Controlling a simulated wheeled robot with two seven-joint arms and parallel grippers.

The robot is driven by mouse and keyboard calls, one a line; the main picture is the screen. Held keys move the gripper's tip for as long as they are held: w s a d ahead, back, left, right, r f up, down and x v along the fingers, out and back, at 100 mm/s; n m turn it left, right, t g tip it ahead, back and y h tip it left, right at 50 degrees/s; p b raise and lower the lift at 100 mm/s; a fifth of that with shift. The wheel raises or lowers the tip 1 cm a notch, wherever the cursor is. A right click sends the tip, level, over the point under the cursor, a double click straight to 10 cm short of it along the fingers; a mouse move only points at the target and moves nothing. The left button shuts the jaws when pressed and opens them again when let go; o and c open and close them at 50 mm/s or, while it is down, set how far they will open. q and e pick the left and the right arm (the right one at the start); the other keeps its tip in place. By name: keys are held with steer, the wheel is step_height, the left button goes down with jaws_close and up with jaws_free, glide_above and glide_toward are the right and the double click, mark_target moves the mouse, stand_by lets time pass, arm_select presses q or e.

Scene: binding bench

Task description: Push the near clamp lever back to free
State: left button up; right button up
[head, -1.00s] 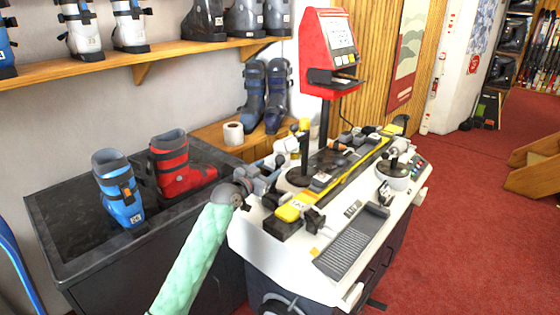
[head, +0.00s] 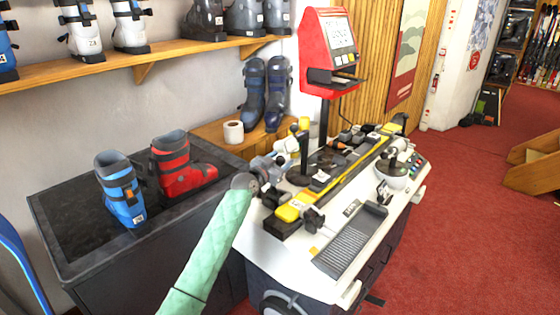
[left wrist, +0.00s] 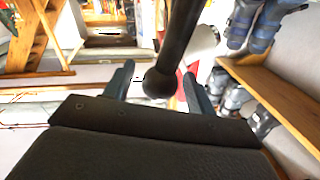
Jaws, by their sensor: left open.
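The near clamp lever (head: 304,151) is a dark upright rod on the white binding bench (head: 298,250), behind the yellow clamp block (head: 290,211). My left gripper (head: 281,165) is just left of this lever, at the end of the green-sleeved arm. In the left wrist view, a dark rod with a ball end (left wrist: 160,83) shows between the two spread blue-grey fingers of my left gripper (left wrist: 154,85). The gripper is open and not closed on the rod. I cannot tell whether a finger touches it. My right gripper is not in view.
A blue boot (head: 121,190) and a red boot (head: 182,168) stand on the dark counter (head: 75,240) at left. A red terminal (head: 328,45) stands behind the bench. A round white unit (head: 391,174) with a black lever is at right. Red carpet is free to the right.

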arm_select(q)
jaws_close()
steer(key=shift+w+a, duration=0.1)
